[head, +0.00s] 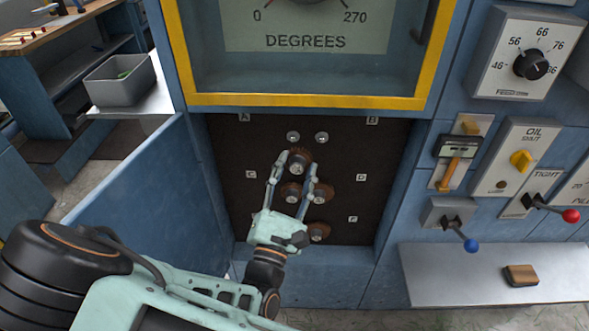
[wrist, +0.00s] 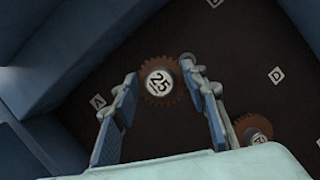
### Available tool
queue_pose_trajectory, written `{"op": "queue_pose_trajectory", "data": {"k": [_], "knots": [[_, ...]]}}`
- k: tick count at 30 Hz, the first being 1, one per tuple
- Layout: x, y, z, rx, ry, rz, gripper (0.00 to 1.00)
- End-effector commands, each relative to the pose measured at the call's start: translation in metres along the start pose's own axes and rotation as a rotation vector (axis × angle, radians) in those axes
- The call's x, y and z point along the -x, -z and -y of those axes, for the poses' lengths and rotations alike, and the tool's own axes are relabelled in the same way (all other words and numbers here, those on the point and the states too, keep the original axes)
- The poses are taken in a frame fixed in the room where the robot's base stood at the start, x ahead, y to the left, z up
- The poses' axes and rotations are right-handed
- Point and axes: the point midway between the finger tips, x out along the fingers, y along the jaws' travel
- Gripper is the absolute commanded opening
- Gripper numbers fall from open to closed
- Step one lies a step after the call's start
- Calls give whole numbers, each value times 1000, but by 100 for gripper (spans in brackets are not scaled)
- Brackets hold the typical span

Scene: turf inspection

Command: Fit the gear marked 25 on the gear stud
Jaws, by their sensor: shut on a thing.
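The gear marked 25 (wrist: 159,82) is a brown toothed disc with a pale round hub. My gripper (wrist: 160,75) is closed on it, with one fingertip on each side. In the head view the gear (head: 299,157) shows between the fingertips of my gripper (head: 297,161), in front of the dark panel (head: 235,215). Two bare round metal studs, a left one (head: 293,136) and a right one (head: 321,136), show just above the gear. I cannot tell whether the gear touches the panel or a stud behind it.
Other brown gears sit on the panel: one in the middle (head: 291,192), one to its right (head: 322,193) and one lower down (head: 318,232). A yellow-framed window (head: 300,100) juts above the panel. A blue door (head: 130,190) stands at left.

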Motion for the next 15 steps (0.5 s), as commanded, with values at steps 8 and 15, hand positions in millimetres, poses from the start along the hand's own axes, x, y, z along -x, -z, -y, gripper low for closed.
{"op": "queue_pose_trajectory", "data": {"k": [8, 15], "knots": [[6, 6, -11, -24, -55, -5, 13], [6, 6, -10, -23, -53, -6, 13]]}}
